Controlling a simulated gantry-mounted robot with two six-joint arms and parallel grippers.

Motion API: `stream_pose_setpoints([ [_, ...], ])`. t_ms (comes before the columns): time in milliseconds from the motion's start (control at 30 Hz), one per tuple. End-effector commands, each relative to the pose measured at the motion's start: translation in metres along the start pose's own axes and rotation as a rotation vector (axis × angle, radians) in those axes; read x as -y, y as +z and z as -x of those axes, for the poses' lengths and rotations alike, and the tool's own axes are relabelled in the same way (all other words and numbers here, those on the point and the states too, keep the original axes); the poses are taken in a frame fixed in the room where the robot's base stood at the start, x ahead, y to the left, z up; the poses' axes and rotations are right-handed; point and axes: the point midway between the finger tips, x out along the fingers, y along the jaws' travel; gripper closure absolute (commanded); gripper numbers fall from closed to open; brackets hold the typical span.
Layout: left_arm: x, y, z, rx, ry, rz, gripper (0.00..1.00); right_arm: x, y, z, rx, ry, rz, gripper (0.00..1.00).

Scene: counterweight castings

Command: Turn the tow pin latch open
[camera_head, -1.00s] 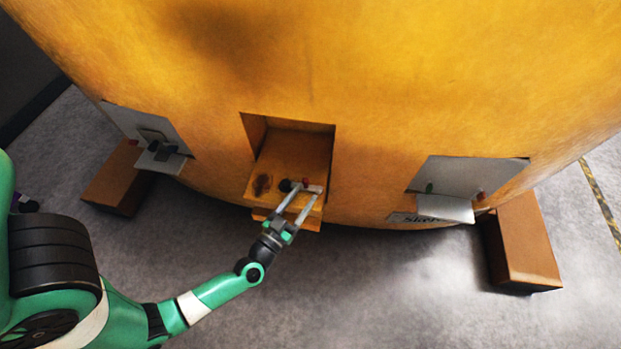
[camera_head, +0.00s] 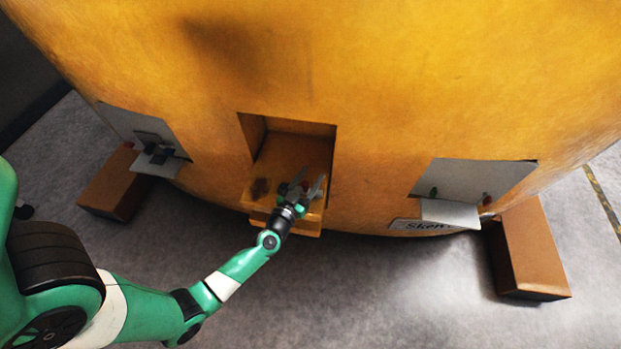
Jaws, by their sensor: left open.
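The large yellow counterweight casting (camera_head: 400,90) fills the upper view. It has a recessed pocket (camera_head: 292,150) in its middle with a ledge at the bottom. The tow pin latch (camera_head: 305,186) seems to be on this ledge; only a small reddish part shows between my fingers, and its turn position cannot be told. My left gripper (camera_head: 309,184) reaches in from the lower left. Its fingers are open over the ledge, around or just above the reddish part; contact cannot be made out. My right gripper is not in view.
Grey plates with small brackets sit left (camera_head: 145,130) and right (camera_head: 475,180) on the casting. Brown blocks stand beneath it at left (camera_head: 113,188) and right (camera_head: 528,250). The grey floor (camera_head: 380,300) in front is clear.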

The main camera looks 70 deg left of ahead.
Motion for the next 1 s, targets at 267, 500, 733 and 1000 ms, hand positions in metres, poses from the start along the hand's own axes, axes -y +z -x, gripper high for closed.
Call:
stream_pose_setpoints([
  [267, 0.0001, -0.0004, -0.0018, 0.0, 0.0, 0.0, 0.47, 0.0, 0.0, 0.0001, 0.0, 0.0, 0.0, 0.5],
  [500, 0.0001, -0.0004, -0.0016, 0.0, 0.0, 0.0, 0.91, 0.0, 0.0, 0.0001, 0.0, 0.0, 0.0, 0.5],
  [733, 0.0, -0.0004, -0.0015, 0.0, 0.0, 0.0, 1.0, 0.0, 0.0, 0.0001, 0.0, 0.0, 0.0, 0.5],
  [1000, 0.0, -0.0004, -0.0015, 0.0, 0.0, 0.0, 1.0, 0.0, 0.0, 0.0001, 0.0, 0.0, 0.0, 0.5],
])
